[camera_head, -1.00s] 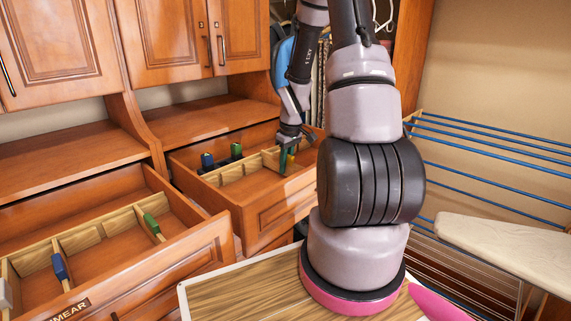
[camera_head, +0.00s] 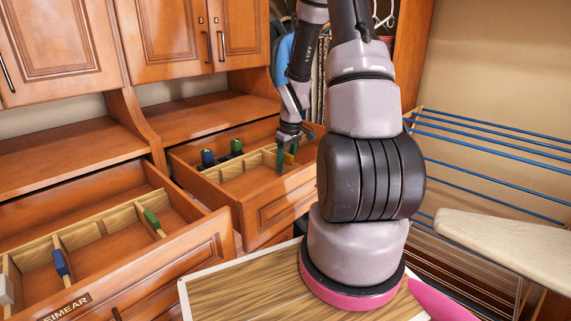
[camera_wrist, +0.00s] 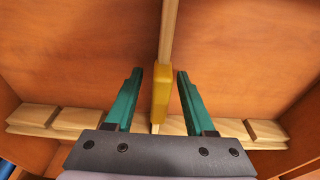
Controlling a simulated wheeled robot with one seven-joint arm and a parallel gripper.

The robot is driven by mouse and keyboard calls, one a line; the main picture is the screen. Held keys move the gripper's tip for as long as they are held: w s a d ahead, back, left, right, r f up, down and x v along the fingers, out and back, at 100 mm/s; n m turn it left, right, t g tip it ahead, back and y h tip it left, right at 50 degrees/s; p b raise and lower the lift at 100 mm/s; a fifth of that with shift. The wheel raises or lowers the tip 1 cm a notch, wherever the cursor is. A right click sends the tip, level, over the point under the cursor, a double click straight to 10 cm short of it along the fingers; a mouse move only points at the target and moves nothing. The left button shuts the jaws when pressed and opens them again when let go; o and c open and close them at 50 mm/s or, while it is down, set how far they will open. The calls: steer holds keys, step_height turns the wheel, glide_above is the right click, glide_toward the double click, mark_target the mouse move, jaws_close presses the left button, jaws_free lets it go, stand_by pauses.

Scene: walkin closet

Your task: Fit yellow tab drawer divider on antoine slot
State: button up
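The yellow tab (camera_wrist: 161,88) sits on a thin wooden divider (camera_wrist: 167,28), which stands on edge across the drawer in the wrist view. The divider's tab end lies at a notched wooden rail (camera_wrist: 72,118), in line with a gap between its blocks. How deep it is seated is hidden. My gripper (camera_wrist: 158,75) is open, one green finger on each side of the tab, with clear gaps to both. In the head view my gripper (camera_head: 287,154) is low over the right part of the far open drawer (camera_head: 280,207). I see no antoine label.
Blue (camera_head: 208,158) and green (camera_head: 237,146) tabs stand at the far drawer's left. The near drawer (camera_head: 170,265), its label ending "EIMEAR", has blue and green tab dividers. A drying rack (camera_head: 490,160) and ironing board (camera_head: 510,240) are at the right.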

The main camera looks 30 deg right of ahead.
steer(key=r, duration=0.3)
steer(key=s+r, duration=0.1)
steer(key=r, duration=0.6)
steer(key=shift+s+d+r, duration=0.25)
steer(key=shift+r, duration=0.1)
steer(key=s+a+r+m+t, duration=0.1)
steer(key=s+a+r+m, duration=0.15)
steer(key=r, duration=0.45)
steer(key=s+a+r+m+t, duration=0.1)
steer(key=s+a+r, duration=0.25)
steer(key=r, duration=0.35)
steer(key=s+a+r+m+t, duration=0.1)
steer(key=s+a+r+m, duration=0.1)
steer(key=s+a+r, duration=0.2)
steer(key=s+a+r+m+t+y, duration=0.1)
steer(key=s+a+r+m+t, duration=0.1)
steer(key=s+r, duration=0.4)
steer(key=s+a, duration=0.1)
steer(key=s, duration=0.1)
steer(key=shift+s+a+m+y, duration=0.3)
steer(key=shift+a+m, duration=0.05)
steer(key=shift+a, duration=0.05)
